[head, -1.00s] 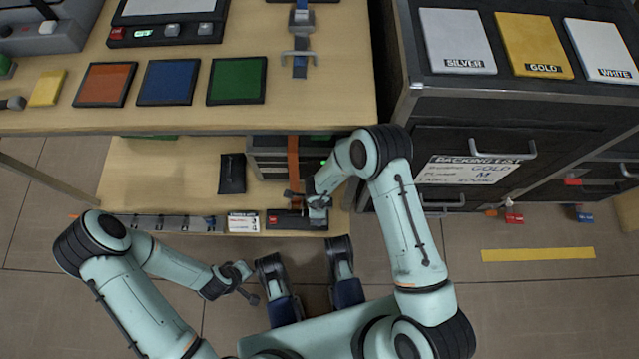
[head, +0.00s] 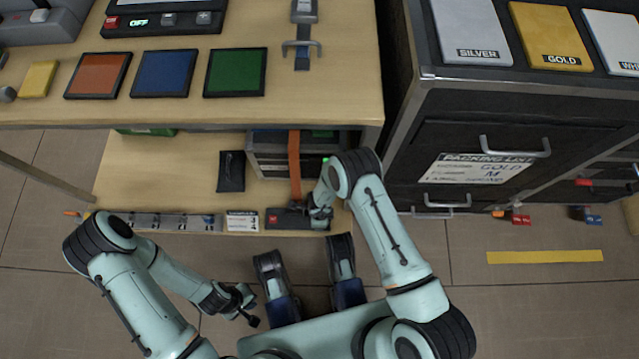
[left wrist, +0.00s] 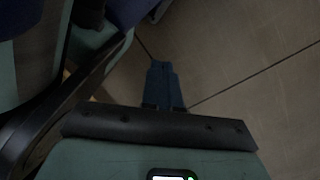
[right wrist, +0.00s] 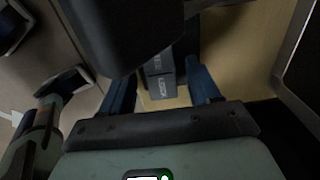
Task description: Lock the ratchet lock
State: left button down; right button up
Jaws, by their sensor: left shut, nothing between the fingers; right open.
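A grey block with small lettering that seems to read LOCK (right wrist: 160,86) shows in the right wrist view, between the blue fingers of my open right gripper (right wrist: 164,92). Whether the fingers touch it I cannot tell. In the head view, my right gripper (head: 318,212) is low at the right front of the lower shelf, at the right end of a dark bar with a red square (head: 275,218). An orange strap (head: 295,165) runs down to this bar. My arm hides part of the bar. My left gripper (head: 245,305) is shut and empty over the floor; its closed fingers show in the left wrist view (left wrist: 163,88).
The table top (head: 330,90) overhangs the lower shelf (head: 150,180). A grey drawer box (head: 270,160) stands behind the strap. A black pouch (head: 231,171) lies left of it. A dark cabinet (head: 450,130) stands close on the right.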

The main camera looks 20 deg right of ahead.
jog(key=c, duration=1.1)
pick_arm(q)
jog(key=w+d+r+t+p, duration=0.2)
jog(key=w+r+t+p, duration=0.2)
jog(key=w+r+p, duration=0.6)
pick_arm(e)
jog(key=shift+o, duration=0.3)
jog(key=y+b, duration=0.2)
jog(key=b, duration=0.1)
jog(key=shift+s+d+r+t, duration=0.1)
jog(key=shift+d+r+t, duration=0.2)
jog(key=shift+d, duration=0.05)
jog(key=shift+d+f+y+p, duration=0.2)
jog(key=shift+y+p, duration=0.6)
jog(key=shift+p, duration=0.4)
jog(key=shift+d+f+t+y, duration=0.1)
jog(key=shift+t+y, duration=0.2)
jog(key=shift+y, duration=0.1)
pick_arm(q)
jog(key=shift+m+g+h, duration=0.3)
jog(key=shift+m+g, duration=0.2)
jog(key=shift+m, duration=0.1)
jog(key=s+d+r, duration=0.2)
jog(key=shift+s+d+r, duration=0.2)
jog(key=shift+r, duration=0.15)
pick_arm(e)
jog(key=shift+y, duration=0.5)
